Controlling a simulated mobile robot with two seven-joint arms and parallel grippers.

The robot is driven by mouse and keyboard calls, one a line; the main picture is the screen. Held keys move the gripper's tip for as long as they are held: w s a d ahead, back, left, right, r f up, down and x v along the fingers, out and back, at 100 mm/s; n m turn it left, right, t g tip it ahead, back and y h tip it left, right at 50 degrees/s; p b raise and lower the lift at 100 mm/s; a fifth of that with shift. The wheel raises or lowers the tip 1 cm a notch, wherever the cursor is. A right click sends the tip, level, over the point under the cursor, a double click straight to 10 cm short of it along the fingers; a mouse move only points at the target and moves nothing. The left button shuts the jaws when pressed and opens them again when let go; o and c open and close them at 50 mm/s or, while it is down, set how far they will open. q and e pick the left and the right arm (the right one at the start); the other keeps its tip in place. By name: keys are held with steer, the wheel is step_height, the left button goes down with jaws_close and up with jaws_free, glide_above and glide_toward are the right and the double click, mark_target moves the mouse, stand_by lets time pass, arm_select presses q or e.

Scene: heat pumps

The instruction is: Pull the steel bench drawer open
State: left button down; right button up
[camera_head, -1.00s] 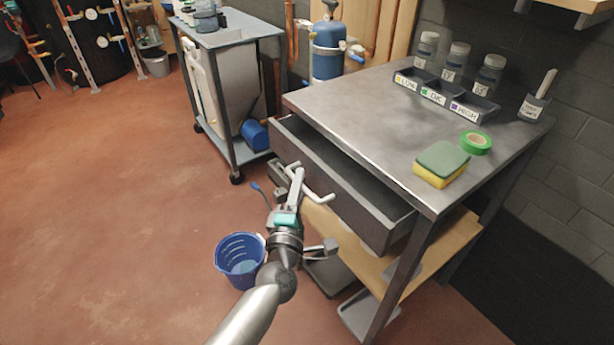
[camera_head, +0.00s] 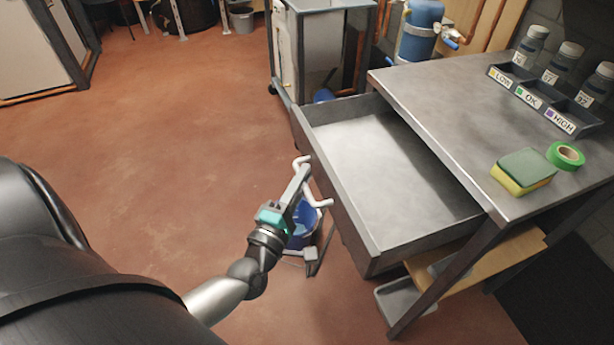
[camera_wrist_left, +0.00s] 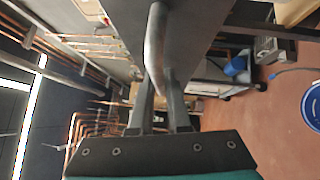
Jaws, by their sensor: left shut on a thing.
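The steel bench (camera_head: 470,110) stands at the right in the head view. Its drawer (camera_head: 385,165) is pulled well out, and its bare, empty floor shows. The drawer's pale bar handle (camera_head: 318,196) is on the front face, and it also shows in the left wrist view (camera_wrist_left: 155,45). My left gripper (camera_head: 299,178) is at the drawer front, shut on the handle. In the left wrist view its two fingers (camera_wrist_left: 159,105) stand on either side of the bar. My right gripper is in neither view.
A sponge (camera_head: 522,172), green tape (camera_head: 566,155) and a labelled tray (camera_head: 540,100) with jars are on the bench top. A blue bucket (camera_head: 302,222) stands on the floor behind my left gripper. A trolley (camera_head: 322,50) stands behind. The floor at left is clear.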

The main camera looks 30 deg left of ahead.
arm_select(q)
steer(key=c, duration=0.9)
jaws_free()
steer(key=shift+s+f, duration=0.1)
steer(key=shift+s, duration=0.2)
steer(key=s, duration=0.4)
steer(key=s+d+f+p, duration=0.1)
steer(key=s, duration=0.4)
steer(key=s+d, duration=0.1)
steer(key=s, duration=0.4)
steer(key=shift+s+f, duration=0.2)
steer(key=shift+f, duration=0.2)
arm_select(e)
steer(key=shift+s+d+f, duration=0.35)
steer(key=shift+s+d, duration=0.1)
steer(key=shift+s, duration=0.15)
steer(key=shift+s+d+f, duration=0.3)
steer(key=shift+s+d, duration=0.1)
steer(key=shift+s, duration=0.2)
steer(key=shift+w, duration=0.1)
